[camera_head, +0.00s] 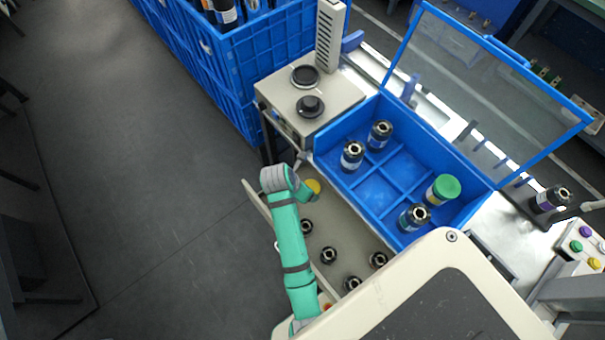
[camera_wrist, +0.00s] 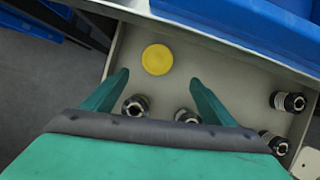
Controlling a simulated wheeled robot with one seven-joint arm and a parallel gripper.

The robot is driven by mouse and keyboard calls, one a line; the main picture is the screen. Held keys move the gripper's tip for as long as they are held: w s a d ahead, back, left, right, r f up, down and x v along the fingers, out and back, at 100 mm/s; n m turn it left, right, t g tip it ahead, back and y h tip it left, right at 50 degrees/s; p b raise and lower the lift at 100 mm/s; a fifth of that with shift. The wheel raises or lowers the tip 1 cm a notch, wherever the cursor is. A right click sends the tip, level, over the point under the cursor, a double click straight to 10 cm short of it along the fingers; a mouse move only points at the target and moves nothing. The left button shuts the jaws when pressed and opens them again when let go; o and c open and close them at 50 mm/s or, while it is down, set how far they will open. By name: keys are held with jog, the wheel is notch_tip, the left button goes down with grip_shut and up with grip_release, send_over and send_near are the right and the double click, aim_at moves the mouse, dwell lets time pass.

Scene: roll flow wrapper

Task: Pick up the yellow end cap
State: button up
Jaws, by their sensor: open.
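The yellow end cap (camera_wrist: 157,59) lies flat near one end of the beige tray (camera_wrist: 134,44), with bare tray around it. In the head view the yellow end cap (camera_head: 313,186) shows just right of my green gripper, partly hidden by it. My gripper (camera_wrist: 157,78) is open and empty, its two green fingers spread above the tray. In the wrist view the cap appears just beyond the fingertips, between their lines. In the head view my gripper (camera_head: 308,191) hangs over the tray's upper left end.
Several black-and-silver fittings (camera_head: 328,255) stand in the tray, some close to my fingers in the wrist view (camera_wrist: 136,105). The blue divided bin (camera_head: 371,190) holds dark rolls and one green-capped roll (camera_head: 443,188). A beige machine (camera_head: 335,99) stands behind.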

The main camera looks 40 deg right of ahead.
jog(key=x, duration=0.6)
jog(key=shift+w+d+f, duration=0.15)
jog(key=shift+w+f, duration=0.1)
jog(key=shift+f, duration=0.05)
jog(key=shift+x, duration=2.1)
jog(key=shift+w, duration=0.1)
jog(key=c, duration=1.1)
